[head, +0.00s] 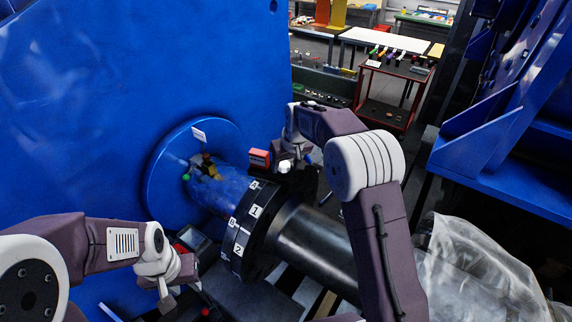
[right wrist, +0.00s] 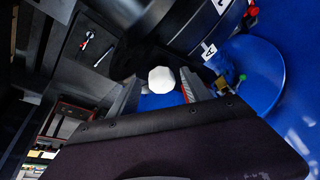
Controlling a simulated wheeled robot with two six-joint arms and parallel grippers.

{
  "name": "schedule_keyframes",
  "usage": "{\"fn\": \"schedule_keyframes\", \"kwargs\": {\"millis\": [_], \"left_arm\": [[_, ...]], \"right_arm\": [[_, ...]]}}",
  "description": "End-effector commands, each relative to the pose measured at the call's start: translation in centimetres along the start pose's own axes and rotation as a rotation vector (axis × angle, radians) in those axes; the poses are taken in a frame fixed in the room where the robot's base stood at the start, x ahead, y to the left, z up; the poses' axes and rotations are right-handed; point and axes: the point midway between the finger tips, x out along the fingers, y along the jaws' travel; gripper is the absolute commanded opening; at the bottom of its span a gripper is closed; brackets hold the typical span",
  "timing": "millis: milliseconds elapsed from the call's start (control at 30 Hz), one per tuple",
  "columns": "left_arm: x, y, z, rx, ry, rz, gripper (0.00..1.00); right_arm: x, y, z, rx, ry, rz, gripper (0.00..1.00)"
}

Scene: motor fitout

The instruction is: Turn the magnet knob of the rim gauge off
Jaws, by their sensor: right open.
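A small red block with a pale face (head: 259,158) sits beside the shaft coupling, and a white rounded piece (head: 285,166) shows just right of it, by my right gripper (head: 296,162). I take these as parts of the rim gauge, but I cannot tell its knob setting. In the right wrist view a white, many-sided piece (right wrist: 161,80) faces the camera, with a red and grey part (right wrist: 187,85) next to it. My right gripper is open around or close to the white piece; contact is unclear. My left gripper (head: 180,291) hangs low at the left, away from the gauge.
The black coupling (head: 262,232) with numbered white labels and the dark shaft (head: 318,245) lie below the gauge. A blue wall (head: 90,100) stands behind on the left. Clear plastic sheeting (head: 470,265) covers the right end. A red cart (head: 393,90) stands further back.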

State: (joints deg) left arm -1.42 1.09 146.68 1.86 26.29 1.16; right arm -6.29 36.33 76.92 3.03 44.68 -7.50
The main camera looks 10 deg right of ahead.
Motion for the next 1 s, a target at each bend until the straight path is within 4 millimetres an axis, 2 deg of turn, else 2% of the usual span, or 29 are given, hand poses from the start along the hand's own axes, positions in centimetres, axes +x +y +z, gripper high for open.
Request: {"fn": "schedule_keyframes", "kwargs": {"millis": [300, 433, 567, 900, 1000], "left_arm": [[1.9, 0.0, 0.2, 0.0, 0.0, 0.0, 0.36], [2.0, 0.0, 0.2, 0.0, 0.0, 0.0, 0.36], [2.0, 0.0, 0.2, 0.0, 0.0, 0.0, 0.36], [2.1, 0.0, 0.2, 0.0, 0.0, 0.0, 0.36], [3.7, -0.1, 0.4, 0.0, 0.0, 0.0, 0.36]], "right_arm": [[-6.3, 0.0, -0.1, 0.0, 0.005, 0.001, 0.57], [-8.0, 0.0, -0.1, 0.0, 0.002, 0.0, 0.57], [-8.6, 0.0, -0.1, 0.0, -0.001, 0.0, 0.57], [-8.5, 0.0, 0.0, 0.0, -0.002, 0.0, 0.57], [-7.4, 0.2, 0.5, 0.004, 0.006, 0.003, 0.57]]}}
